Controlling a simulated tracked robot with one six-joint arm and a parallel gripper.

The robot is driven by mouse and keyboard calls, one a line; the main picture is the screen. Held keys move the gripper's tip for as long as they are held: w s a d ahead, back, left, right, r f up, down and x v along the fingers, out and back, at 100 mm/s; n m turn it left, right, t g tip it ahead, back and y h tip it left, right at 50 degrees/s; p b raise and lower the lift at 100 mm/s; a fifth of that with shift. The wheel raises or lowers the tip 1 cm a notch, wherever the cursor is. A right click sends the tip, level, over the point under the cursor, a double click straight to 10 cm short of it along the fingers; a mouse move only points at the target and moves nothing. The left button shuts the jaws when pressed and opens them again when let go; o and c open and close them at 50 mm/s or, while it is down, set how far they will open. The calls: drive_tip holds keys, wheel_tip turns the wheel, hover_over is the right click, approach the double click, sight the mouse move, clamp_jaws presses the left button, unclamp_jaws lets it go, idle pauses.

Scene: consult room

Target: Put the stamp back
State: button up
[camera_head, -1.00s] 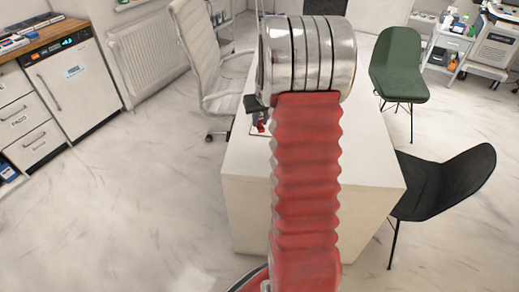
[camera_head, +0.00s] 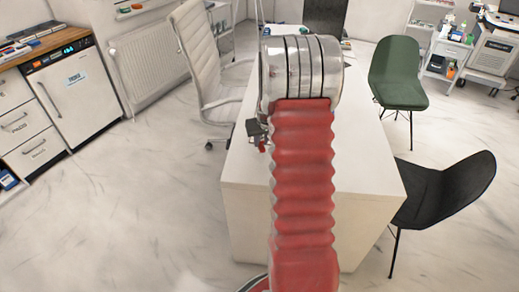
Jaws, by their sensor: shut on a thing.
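My gripper (camera_head: 256,128) shows only in part, as a dark piece sticking out left of my red arm, over the left side of the white desk (camera_head: 243,171). It is shut on a small red thing (camera_head: 262,146), which looks like the stamp and shows just below the dark piece. My arm hides most of the gripper and of the held thing. I cannot tell whether the stamp touches the desk top. No stamp holder can be made out; my arm covers the middle of the desk.
A white office chair (camera_head: 203,65) stands behind the desk at the left. A black chair (camera_head: 447,191) is close to the desk's right side, and a green chair (camera_head: 398,75) stands farther back. A white-fronted appliance (camera_head: 72,92) stands at the left. The floor at the front left is clear.

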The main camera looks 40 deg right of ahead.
sight(261, 147)
drive_tip(key=shift+f, duration=0.1)
drive_tip(key=shift+f, duration=1.75)
drive_tip(key=o, duration=0.9)
drive_tip(key=shift+f, duration=0.1)
drive_tip(key=shift+c, duration=0.2)
drive_tip(key=v, duration=1.2)
